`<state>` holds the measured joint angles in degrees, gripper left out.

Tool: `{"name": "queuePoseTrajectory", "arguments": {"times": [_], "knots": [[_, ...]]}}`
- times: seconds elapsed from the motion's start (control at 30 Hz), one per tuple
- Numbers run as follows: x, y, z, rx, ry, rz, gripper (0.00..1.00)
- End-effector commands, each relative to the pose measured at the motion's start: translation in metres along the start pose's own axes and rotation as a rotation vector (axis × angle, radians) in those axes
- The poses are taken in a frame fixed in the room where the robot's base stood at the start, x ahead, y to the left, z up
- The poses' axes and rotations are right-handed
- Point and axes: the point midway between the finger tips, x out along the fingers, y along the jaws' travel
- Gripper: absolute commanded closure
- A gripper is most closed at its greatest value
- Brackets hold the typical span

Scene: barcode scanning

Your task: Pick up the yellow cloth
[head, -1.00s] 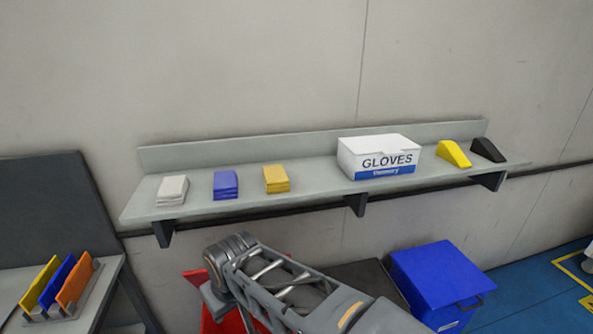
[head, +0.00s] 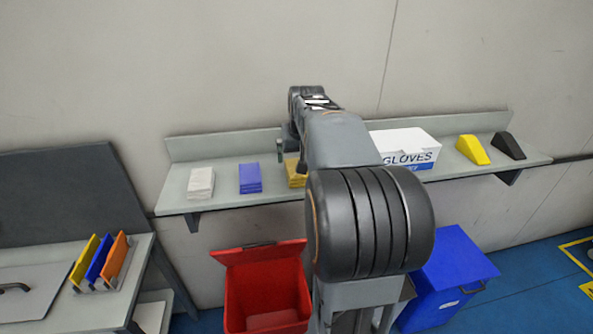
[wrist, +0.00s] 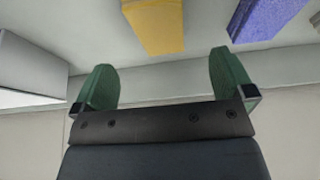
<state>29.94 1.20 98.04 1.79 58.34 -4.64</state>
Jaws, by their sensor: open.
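The yellow cloth (head: 294,171) is a folded stack on the wall shelf, partly hidden behind my arm in the head view. In the wrist view the yellow cloth (wrist: 156,25) lies at the top middle, beyond my fingertips and between their lines. My gripper (wrist: 160,68) has two green fingers spread wide apart with nothing between them. The fingers do not touch the cloth. In the head view the fingers are mostly hidden by my arm.
On the shelf (head: 222,199), a blue cloth (head: 250,178) and a white cloth (head: 200,183) lie left of the yellow one. A glove box (head: 412,147) stands right, then yellow (head: 473,149) and black (head: 507,145) wedges. Red (head: 267,285) and blue (head: 447,270) bins stand below.

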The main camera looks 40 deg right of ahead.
Motion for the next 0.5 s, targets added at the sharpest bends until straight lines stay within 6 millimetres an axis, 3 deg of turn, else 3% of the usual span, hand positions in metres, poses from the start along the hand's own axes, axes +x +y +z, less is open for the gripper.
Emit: {"name": "queuePoseTrajectory", "arguments": {"times": [0.1,0.5], "knots": [[0.016,-0.001,0.000,-0.001,-0.003,-0.001,0.00],[0.046,-0.001,-0.001,-0.003,-0.005,-0.002,0.00]]}}
